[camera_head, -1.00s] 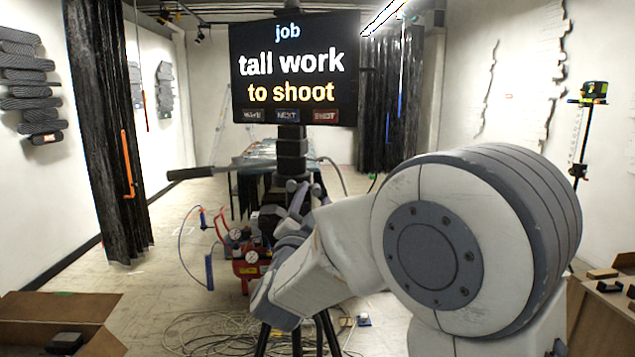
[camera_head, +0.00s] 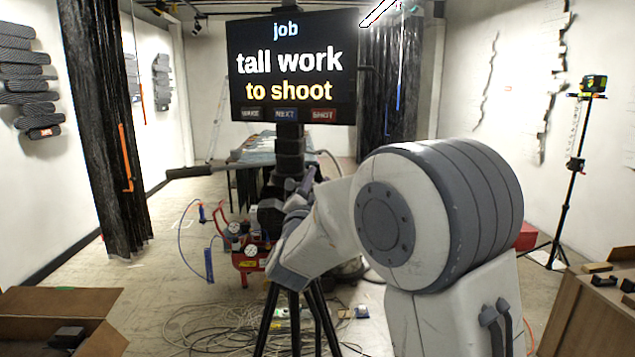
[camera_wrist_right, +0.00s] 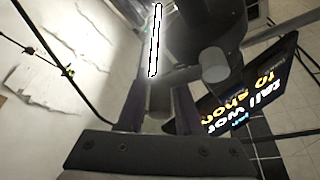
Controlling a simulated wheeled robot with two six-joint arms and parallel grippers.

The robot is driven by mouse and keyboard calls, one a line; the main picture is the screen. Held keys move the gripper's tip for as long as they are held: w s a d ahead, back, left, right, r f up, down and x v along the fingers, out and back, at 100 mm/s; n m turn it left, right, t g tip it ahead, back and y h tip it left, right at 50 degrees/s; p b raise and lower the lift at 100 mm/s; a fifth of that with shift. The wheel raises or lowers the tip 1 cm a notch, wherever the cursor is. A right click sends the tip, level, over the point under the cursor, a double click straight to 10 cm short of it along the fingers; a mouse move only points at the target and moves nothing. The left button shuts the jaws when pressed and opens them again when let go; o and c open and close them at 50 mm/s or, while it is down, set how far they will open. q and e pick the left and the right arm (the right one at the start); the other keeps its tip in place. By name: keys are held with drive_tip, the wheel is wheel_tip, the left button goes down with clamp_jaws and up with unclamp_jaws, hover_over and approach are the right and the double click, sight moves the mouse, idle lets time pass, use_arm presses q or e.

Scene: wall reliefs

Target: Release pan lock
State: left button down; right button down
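A black tripod (camera_head: 315,318) stands mid-floor and carries a dark head under a lit screen (camera_head: 292,67). A long dark pan handle (camera_head: 190,172) sticks out from the head to the left. My right gripper (camera_head: 302,186) is at the right side of the head. In the right wrist view, a grey cylindrical knob (camera_wrist_right: 160,98), seemingly the pan lock, sits between the two dark fingers of my right gripper (camera_wrist_right: 160,90). The head view does not show the knob clearly. My left gripper is out of view.
A red compressor (camera_head: 247,257) with hoses stands left of the tripod, and loose cables (camera_head: 215,330) lie on the floor. Cardboard boxes stand at the lower left (camera_head: 60,310) and right (camera_head: 590,315). A black curtain (camera_head: 105,130) hangs at left.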

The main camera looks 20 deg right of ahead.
drive_tip(key=shift+f, duration=0.15)
drive_tip(key=shift+a+n+y+b, duration=0.1)
drive_tip(key=shift+n+y+b, duration=0.2)
drive_tip(key=shift+n+b, duration=0.45)
drive_tip(key=shift+r+t, duration=0.25)
drive_tip(key=shift+t, duration=0.15)
drive_tip(key=c, duration=0.7)
unclamp_jaws()
drive_tip(key=shift+a, duration=0.1)
drive_tip(key=shift+c, duration=0.2)
